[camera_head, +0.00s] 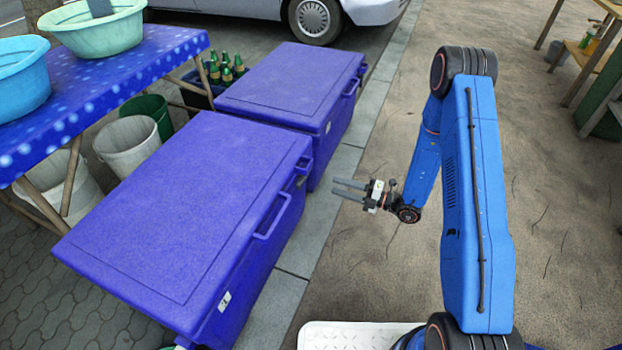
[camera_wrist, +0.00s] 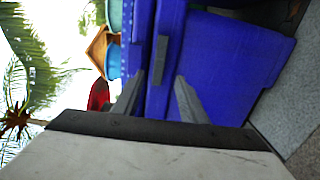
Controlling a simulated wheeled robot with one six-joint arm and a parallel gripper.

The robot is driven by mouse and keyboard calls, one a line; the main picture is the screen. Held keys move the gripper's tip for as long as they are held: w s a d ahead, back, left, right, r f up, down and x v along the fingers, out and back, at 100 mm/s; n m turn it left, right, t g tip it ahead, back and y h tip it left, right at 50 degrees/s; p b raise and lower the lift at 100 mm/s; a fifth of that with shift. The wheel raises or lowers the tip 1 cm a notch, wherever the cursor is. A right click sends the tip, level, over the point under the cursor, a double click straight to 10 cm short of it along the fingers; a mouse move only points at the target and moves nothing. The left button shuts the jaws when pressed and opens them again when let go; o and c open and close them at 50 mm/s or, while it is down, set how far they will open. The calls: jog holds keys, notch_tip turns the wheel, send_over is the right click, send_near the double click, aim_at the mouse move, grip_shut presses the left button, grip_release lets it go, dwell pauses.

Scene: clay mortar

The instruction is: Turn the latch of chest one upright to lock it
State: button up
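Two blue-purple chests stand in a row, both lids down: a near chest (camera_head: 180,215) and a far chest (camera_head: 295,85). A small white label (camera_head: 224,301) is on the near chest's front; I cannot read it clearly. My gripper (camera_head: 350,188) is in front of the chests, fingers pointing left, apart from them. In the wrist view its two fingers (camera_wrist: 158,103) are spread with nothing between them. Beyond them a grey-blue bar (camera_wrist: 160,60) lies lengthwise along the lid seam of a chest; it looks like a latch lying sideways, though I cannot be sure.
A blue-clothed table (camera_head: 150,60) with basins stands at the left, with a white bucket (camera_head: 130,143) beside it. A crate of green bottles (camera_head: 220,72) is behind the chests. A car (camera_head: 270,8) is at the back. The pavement right of the chests is open.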

aim_at(305, 176)
jog(key=x, duration=1.1)
jog(key=shift+a, duration=0.4)
jog(key=shift+c, duration=0.3)
grip_shut()
